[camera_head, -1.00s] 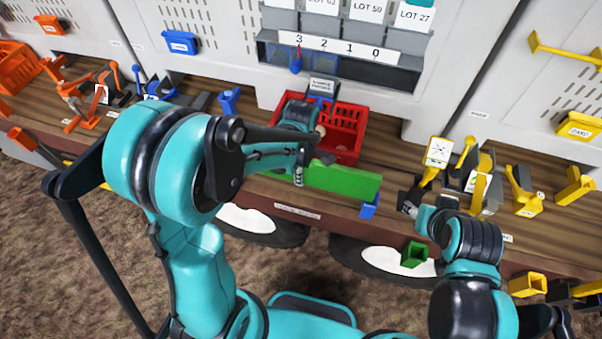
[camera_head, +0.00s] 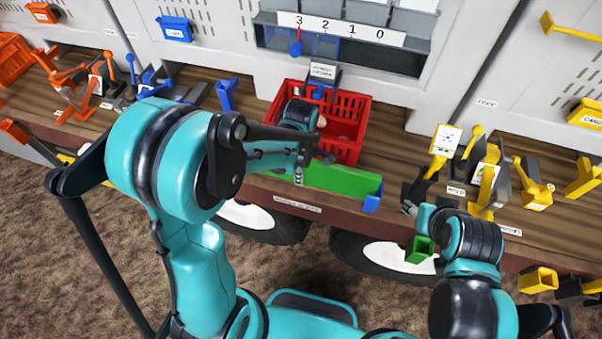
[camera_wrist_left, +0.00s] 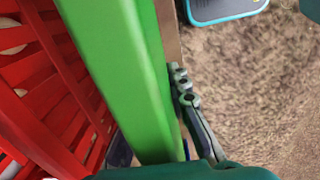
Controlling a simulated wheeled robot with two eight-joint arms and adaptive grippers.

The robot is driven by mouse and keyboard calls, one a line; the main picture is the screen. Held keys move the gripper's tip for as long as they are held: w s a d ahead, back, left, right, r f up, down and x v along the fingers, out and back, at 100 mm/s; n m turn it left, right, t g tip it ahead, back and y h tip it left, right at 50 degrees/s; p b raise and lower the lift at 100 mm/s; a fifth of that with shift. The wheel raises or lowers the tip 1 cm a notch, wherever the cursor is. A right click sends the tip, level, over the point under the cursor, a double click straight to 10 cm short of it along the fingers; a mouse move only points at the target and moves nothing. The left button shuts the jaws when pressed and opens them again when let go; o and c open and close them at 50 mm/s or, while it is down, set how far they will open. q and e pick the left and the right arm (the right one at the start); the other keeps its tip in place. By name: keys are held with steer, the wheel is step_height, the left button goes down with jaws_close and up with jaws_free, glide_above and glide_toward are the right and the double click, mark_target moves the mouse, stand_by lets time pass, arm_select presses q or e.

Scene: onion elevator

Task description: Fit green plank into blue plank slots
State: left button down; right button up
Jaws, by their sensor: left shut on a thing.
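The green plank (camera_head: 342,181) stands on its long edge along the front of the wooden deck, in front of the red crate. A blue slot piece (camera_head: 373,199) is at its right end; the plank's lower corner meets it, but I cannot tell how deep it sits. Any blue piece at the left end is hidden behind my arm. My left gripper (camera_head: 299,177) is shut on the plank's left part. In the left wrist view the plank (camera_wrist_left: 115,70) runs beside a gripper finger (camera_wrist_left: 184,90). My right gripper (camera_head: 409,207) is near the deck's front edge, its fingers unclear.
The red crate (camera_head: 352,125) stands right behind the plank. Yellow levers (camera_head: 440,150) are to the right, and a blue lever (camera_head: 226,94) is to the left. A green holder (camera_head: 420,249) hangs below the front edge. A grey panel rises behind.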

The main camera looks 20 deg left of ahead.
arm_select(q)
steer(key=shift+f+b, duration=1.65)
steer(key=shift+f, duration=0.25)
steer(key=c, duration=1.4)
jaws_free()
steer(key=shift+o, duration=0.2)
